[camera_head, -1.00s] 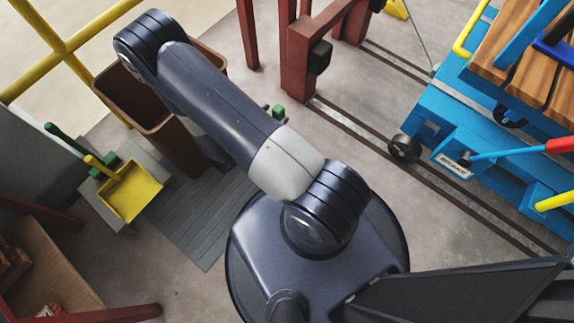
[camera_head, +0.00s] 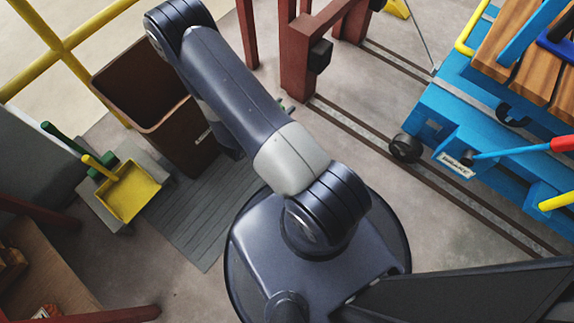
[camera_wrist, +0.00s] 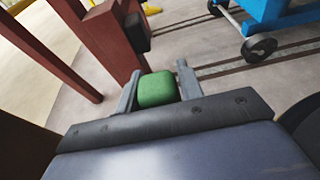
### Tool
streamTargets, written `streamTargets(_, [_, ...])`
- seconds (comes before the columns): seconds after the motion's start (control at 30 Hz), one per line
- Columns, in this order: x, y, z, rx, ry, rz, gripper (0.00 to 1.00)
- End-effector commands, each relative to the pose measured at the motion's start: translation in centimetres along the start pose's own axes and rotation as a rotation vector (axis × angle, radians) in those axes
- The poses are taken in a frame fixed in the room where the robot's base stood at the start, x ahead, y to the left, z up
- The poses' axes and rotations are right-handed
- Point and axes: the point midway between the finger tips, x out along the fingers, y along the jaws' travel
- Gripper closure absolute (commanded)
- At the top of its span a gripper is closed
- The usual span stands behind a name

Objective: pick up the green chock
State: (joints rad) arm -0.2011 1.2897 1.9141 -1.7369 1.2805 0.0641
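The green chock (camera_wrist: 158,89) is a small rounded block. In the wrist view it sits between the two grey fingers of my gripper (camera_wrist: 160,84), with what looks like a narrow gap at its sides. The fingers appear open around it rather than clamped. Whether the chock touches the floor is hidden by my gripper's body.
A red post (camera_head: 297,70) stands close beyond my gripper. A brown bin (camera_head: 150,85) is left of my arm. A blue cart (camera_head: 460,130) stands on floor rails (camera_head: 365,127) at right. A yellow dustpan (camera_head: 131,190) lies at left. Bare floor is clear around the rails.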

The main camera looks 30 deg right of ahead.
Motion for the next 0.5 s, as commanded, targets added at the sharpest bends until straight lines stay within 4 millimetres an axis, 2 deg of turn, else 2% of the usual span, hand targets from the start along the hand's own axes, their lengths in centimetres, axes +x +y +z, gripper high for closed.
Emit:
streamTargets(0.07, [0.0,0.0,0.0,0.0,0.0,0.0,0.71])
streamTargets(0.4, [-0.01,0.0,0.0,0.0,0.0,0.0,0.99])
streamTargets(0.5, [-0.01,0.0,0.0,0.0,0.0,0.0,1.0])
